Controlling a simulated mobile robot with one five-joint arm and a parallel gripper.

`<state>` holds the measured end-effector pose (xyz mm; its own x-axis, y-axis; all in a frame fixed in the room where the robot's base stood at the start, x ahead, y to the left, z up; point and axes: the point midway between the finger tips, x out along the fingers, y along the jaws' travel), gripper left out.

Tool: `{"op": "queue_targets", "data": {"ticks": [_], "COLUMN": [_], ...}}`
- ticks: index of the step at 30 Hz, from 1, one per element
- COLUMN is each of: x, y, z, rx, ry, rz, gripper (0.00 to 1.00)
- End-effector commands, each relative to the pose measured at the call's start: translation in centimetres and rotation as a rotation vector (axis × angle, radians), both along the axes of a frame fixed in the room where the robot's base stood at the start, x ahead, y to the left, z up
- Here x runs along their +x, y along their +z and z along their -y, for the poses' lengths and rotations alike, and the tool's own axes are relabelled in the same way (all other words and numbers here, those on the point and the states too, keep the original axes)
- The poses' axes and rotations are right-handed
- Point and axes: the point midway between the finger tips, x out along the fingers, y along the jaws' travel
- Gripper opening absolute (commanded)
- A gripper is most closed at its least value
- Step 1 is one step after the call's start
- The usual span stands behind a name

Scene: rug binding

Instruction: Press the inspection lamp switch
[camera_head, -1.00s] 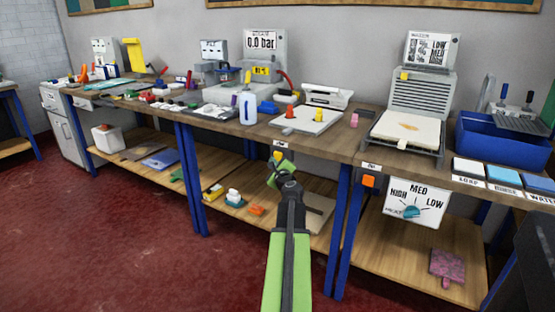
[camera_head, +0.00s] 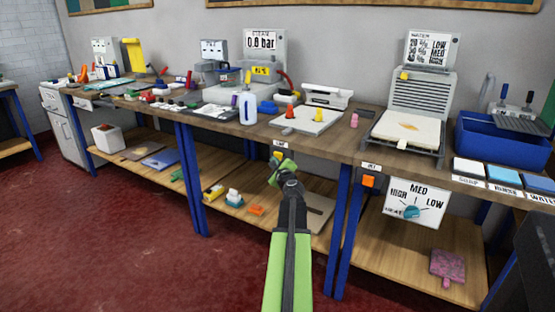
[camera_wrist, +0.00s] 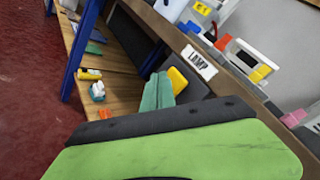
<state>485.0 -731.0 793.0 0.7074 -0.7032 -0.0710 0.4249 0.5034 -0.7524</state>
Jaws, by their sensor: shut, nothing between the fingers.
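The lamp switch is a yellow button (camera_wrist: 178,79) on a dark box under the front edge of the bench. A white LAMP label (camera_wrist: 199,64) sits just above it. In the head view the button (camera_head: 278,155) is a small yellow patch under its label (camera_head: 279,144). My gripper (camera_head: 276,164) is shut and empty, just in front of and below the button. In the wrist view my closed fingers (camera_wrist: 158,92) are beside the button and overlap its left edge. I cannot tell whether they touch it.
The wooden bench (camera_head: 235,129) holds a white bottle (camera_head: 248,108), a board with red and yellow pieces (camera_head: 318,127) and a blue tub (camera_head: 497,143). An orange switch (camera_head: 369,181) and a dial panel (camera_head: 414,207) hang to the right. A lower shelf (camera_head: 290,222) lies below; blue legs stand either side.

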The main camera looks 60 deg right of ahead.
Motion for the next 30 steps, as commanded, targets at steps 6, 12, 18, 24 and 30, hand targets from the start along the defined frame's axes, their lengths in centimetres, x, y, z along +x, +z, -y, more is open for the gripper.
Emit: {"op": "queue_targets", "data": {"ticks": [6,12,18,24,30], "x": [0.01,0.02,0.12,0.1,0.09], "y": [0.0,0.0,0.0,0.0,0.0], "z": [0.07,0.16,0.39,0.64,0.89], "rx": [0.0,0.0,0.0,0.0,0.0], "ry": [0.0,0.0,0.001,0.001,0.001], "rz": [0.0,0.0,0.0,0.0,0.0], "gripper": [0.0,0.0,0.0,0.0,0.0]}}
